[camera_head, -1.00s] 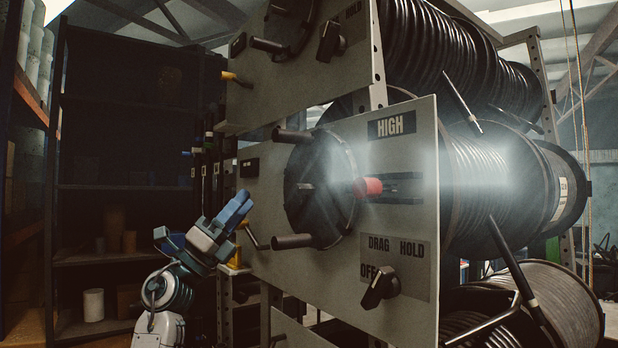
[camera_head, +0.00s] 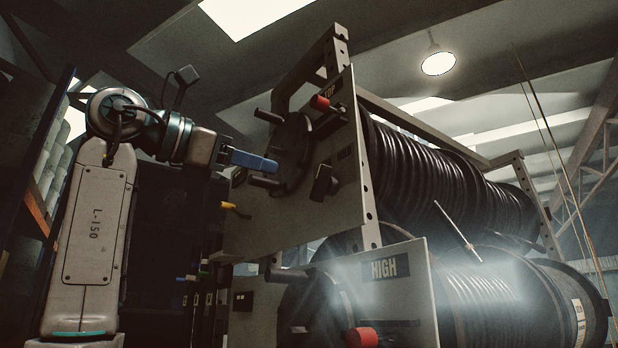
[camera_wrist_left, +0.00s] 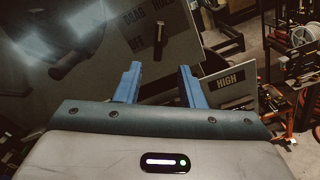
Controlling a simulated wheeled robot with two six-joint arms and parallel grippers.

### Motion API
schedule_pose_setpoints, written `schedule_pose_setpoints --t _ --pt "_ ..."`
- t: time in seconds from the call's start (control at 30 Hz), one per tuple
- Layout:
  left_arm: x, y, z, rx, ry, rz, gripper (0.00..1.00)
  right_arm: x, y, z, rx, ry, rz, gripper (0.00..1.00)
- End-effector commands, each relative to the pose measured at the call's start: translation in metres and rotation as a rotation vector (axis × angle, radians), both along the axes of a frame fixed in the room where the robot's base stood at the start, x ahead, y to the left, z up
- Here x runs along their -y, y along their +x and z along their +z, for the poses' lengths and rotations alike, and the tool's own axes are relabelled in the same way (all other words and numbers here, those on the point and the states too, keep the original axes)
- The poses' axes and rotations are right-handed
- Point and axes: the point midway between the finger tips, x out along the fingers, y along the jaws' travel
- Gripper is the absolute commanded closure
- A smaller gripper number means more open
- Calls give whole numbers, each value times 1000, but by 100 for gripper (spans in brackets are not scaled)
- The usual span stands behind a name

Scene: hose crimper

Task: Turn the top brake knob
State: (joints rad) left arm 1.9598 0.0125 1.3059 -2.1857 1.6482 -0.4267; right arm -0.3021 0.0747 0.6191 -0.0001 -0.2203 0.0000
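The top brake knob (camera_head: 324,182) is a black knob on the lower right of the grey top panel (camera_head: 350,205). It also shows in the left wrist view (camera_wrist_left: 158,47), beside the DRAG, HOLD and OFF lettering. My left gripper (camera_head: 277,165) has blue fingers and is raised at the top panel's height, left of the knob in the head view. In the left wrist view its fingers (camera_wrist_left: 159,66) are spread with nothing between them; the knob appears beyond the gap, apart from them. My right gripper is not in view.
A black crank disc (camera_head: 293,150) with protruding handles is on the top panel, just beyond my left fingers in the head view. A red knob (camera_head: 319,103) sits above it. The HIGH panel (camera_head: 405,290) is below. Black hose reels (camera_head: 430,180) fill the right.

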Motion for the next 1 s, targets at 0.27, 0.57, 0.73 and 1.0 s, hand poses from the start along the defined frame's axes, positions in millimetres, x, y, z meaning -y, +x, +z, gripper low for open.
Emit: schedule_pose_setpoints --t 0.27,0.57,0.73,1.0 --pt "38 27 4 -4 0 -6 65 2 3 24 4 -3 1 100" --pt "76 55 2 -2 -2 -4 65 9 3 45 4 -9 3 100" --pt "84 61 0 -1 -2 -3 65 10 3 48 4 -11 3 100" --pt "84 62 0 0 -2 -2 65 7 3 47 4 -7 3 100"
